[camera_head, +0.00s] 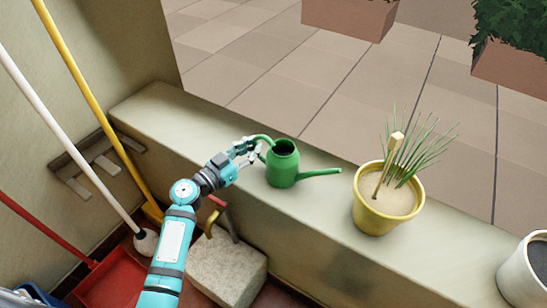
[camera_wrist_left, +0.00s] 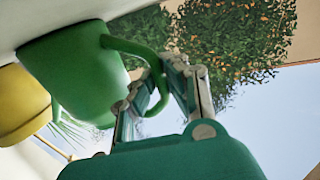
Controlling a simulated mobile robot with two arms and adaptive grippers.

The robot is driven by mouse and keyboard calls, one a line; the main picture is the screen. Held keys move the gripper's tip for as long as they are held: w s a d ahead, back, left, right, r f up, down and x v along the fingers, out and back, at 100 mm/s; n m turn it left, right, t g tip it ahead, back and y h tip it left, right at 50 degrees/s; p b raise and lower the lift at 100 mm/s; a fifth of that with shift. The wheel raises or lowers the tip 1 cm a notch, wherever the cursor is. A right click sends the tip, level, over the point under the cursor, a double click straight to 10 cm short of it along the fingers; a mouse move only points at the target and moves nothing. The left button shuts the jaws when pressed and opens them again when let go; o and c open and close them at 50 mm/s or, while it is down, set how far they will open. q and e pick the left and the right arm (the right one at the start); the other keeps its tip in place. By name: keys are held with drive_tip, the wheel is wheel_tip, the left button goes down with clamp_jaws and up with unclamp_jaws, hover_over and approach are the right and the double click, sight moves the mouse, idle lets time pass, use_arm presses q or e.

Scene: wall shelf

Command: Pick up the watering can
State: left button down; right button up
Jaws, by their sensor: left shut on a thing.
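The green watering can (camera_head: 282,165) stands upright on the ledge, its spout pointing right and its handle toward the left. My left gripper (camera_head: 252,148) reaches in from the left and is shut on the can's handle. In the left wrist view the can's body (camera_wrist_left: 75,72) fills the upper left, and its curved handle (camera_wrist_left: 150,60) runs between the fingers of my left gripper (camera_wrist_left: 160,80). The right gripper is not in view.
A yellow pot (camera_head: 381,208) with a spiky plant stands right of the spout on the ledge (camera_head: 330,215). A white pot (camera_head: 524,275) is at the far right. Broom handles lean at the left. A stone block (camera_head: 228,268) lies below my arm.

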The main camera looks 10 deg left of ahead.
use_arm(q)
drive_tip(key=shift+r, duration=0.3)
drive_tip(key=shift+r, duration=0.7)
drive_tip(key=s+d+r, duration=0.1)
drive_tip(key=s+d, duration=0.1)
drive_tip(key=s, duration=0.5)
drive_tip(key=s+d+r, duration=0.2)
drive_tip(key=s, duration=0.6)
drive_tip(key=shift+s+d, duration=0.15)
drive_tip(key=shift+d, duration=0.15)
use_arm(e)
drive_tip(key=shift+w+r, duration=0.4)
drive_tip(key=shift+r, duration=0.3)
use_arm(q)
drive_tip(key=shift+r, duration=0.1)
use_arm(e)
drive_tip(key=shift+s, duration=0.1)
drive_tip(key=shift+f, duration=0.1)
